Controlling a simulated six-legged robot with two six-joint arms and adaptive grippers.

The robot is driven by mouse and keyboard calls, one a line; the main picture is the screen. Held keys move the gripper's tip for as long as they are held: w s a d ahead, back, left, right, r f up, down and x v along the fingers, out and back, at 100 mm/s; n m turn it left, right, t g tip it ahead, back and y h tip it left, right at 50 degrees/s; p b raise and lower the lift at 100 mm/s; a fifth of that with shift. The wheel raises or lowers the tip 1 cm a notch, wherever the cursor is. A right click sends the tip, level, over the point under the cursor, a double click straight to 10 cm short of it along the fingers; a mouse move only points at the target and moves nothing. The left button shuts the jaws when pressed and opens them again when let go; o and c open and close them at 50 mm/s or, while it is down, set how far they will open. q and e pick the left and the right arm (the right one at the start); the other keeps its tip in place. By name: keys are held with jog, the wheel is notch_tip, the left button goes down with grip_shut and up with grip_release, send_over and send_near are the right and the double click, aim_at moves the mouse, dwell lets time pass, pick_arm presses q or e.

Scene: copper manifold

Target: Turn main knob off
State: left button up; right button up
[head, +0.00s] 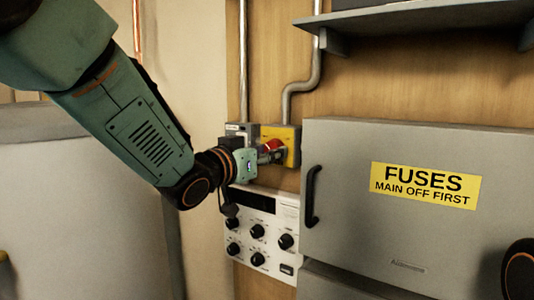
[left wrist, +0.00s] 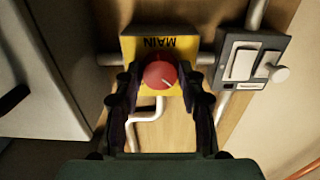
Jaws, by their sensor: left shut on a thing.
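The main knob (left wrist: 160,73) is a round red knob with a pale mark, on a yellow plate (left wrist: 128,47) lettered MAIN. In the head view the red knob (head: 270,147) shows partly behind my gripper, on the yellow box (head: 291,143) on the wooden wall. My left gripper (head: 262,155) reaches it from the left. In the left wrist view the fingers of my left gripper (left wrist: 160,78) stand on both sides of the knob, shut on it. The pale mark points toward the lower right in that view. My right gripper cannot be made out in these views.
A grey fuse cabinet (head: 335,160) with a black handle (head: 312,197) stands right of the knob. A panel with several black knobs (head: 262,205) is below. A grey switch box (left wrist: 250,62) sits beside the yellow plate. A shelf (head: 430,30) overhangs at upper right.

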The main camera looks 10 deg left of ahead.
pick_arm(q)
jog(key=shift+r, duration=0.25)
jog(key=o, duration=1.2)
jog(key=shift+s, duration=0.1)
jog(key=shift+f, duration=0.1)
jog(key=v, duration=0.7)
jog(key=shift+s+a, duration=0.1)
jog(key=shift+s, duration=0.1)
jog(key=shift+w, duration=0.15)
